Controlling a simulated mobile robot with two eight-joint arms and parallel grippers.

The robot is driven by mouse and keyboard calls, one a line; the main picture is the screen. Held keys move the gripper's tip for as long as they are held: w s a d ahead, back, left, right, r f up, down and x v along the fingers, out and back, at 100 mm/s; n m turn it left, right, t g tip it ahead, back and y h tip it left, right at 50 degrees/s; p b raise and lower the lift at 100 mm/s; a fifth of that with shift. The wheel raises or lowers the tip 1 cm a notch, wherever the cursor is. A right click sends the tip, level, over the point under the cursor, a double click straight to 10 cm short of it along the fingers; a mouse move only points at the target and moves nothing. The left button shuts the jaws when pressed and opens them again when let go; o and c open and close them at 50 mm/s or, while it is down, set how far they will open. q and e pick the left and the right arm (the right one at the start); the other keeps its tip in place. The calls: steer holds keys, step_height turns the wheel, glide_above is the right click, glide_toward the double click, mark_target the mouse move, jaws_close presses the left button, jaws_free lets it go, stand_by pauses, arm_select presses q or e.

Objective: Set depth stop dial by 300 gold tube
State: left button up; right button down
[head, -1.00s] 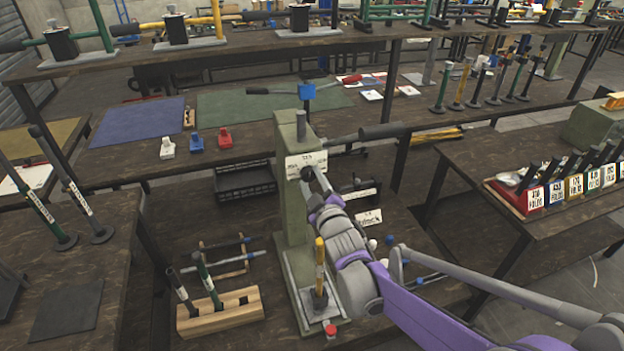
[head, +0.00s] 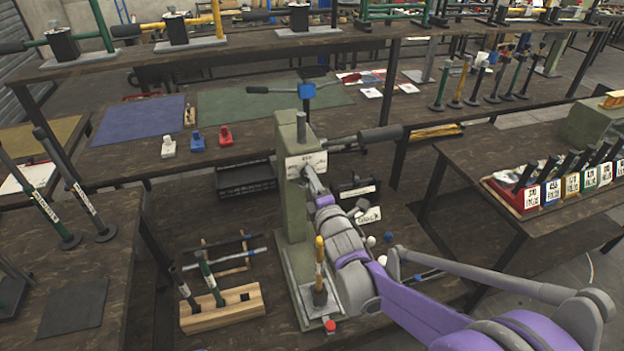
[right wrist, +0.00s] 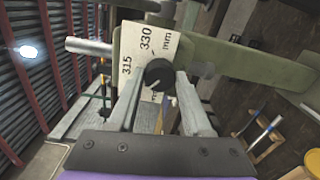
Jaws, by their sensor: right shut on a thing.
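The green press (head: 291,205) stands on the lower bench in the head view, with a white scale card (head: 307,162) on its front. The right wrist view shows this card (right wrist: 150,42) close up, with 315, 330 and mm readable. The black dial knob (right wrist: 160,74) lies over the card's lower edge. My right gripper (right wrist: 163,92) is shut on the knob, one finger on each side. In the head view this gripper (head: 314,186) reaches the press front. A gold tube (head: 319,258) stands upright on the press base. My left gripper is not in view.
A wooden block (head: 222,308) holding tubes stands left of the press. A red button (head: 330,326) is at the base's front. A long lever (head: 358,136) sticks out right of the press. Black bins (head: 245,178) lie behind it. Labelled boxes (head: 530,199) stand on the right bench.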

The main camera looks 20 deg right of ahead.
steer(key=shift+n, duration=0.6)
steer(key=shift+c, duration=1.6)
jaws_free()
steer(key=shift+s, duration=0.1)
steer(key=s, duration=1)
steer(key=shift+s+d, duration=0.15)
steer(key=shift+s, duration=0.2)
